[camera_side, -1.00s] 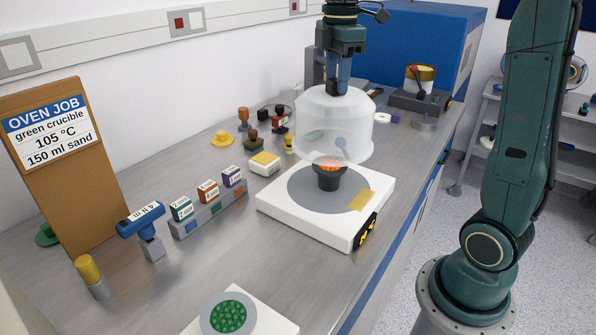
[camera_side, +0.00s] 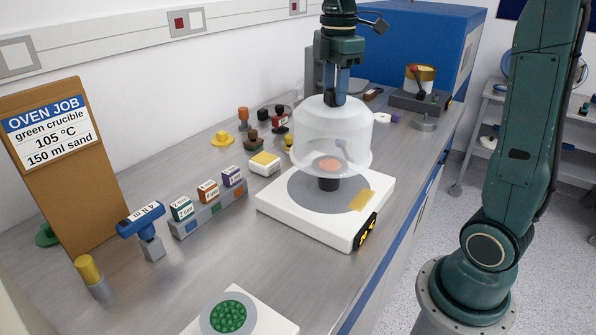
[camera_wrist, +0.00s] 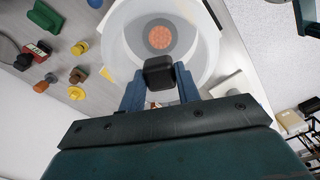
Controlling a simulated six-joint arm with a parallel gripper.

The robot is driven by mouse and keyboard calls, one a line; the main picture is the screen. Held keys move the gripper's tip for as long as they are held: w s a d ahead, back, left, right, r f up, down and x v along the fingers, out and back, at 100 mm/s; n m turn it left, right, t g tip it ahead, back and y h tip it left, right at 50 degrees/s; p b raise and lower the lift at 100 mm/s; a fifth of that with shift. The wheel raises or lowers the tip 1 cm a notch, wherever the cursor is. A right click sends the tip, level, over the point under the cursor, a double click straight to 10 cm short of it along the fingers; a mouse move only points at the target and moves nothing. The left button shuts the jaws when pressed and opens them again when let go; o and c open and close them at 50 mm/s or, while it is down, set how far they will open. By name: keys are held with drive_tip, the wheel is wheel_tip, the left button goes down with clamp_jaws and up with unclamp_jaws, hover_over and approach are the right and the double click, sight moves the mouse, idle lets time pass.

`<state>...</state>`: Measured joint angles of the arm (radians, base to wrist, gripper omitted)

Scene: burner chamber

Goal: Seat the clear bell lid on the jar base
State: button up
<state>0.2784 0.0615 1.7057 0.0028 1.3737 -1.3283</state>
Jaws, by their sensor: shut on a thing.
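The clear bell lid (camera_side: 333,135) is upright in the side view, hanging over the jar base. My gripper (camera_side: 334,98) is shut on the knob at its top. The jar base is a white square block with a grey round disc (camera_side: 301,192) on top. A small black burner cup with an orange top (camera_side: 328,183) stands on the disc. The lid's lower rim is around the cup's upper part and appears to be above the disc. In the wrist view, my gripper (camera_wrist: 160,90) holds the dark knob (camera_wrist: 158,72), and the orange top (camera_wrist: 159,38) shows through the lid.
A white and yellow box (camera_side: 265,163) and several small coloured objects stand left of and behind the base. A balance-like grey device (camera_side: 420,101) stands at the back right.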

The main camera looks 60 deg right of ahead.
wheel_tip(320, 180, down, 7)
drive_tip(key=shift+f, duration=0.2)
idle(0.7)
drive_tip(key=shift+f, duration=0.7)
idle(0.9)
drive_tip(key=o, duration=1.1)
drive_tip(key=shift+c, duration=0.2)
drive_tip(key=shift+r, duration=0.15)
wheel_tip(320, 180, up, 14)
drive_tip(key=shift+f, duration=0.25)
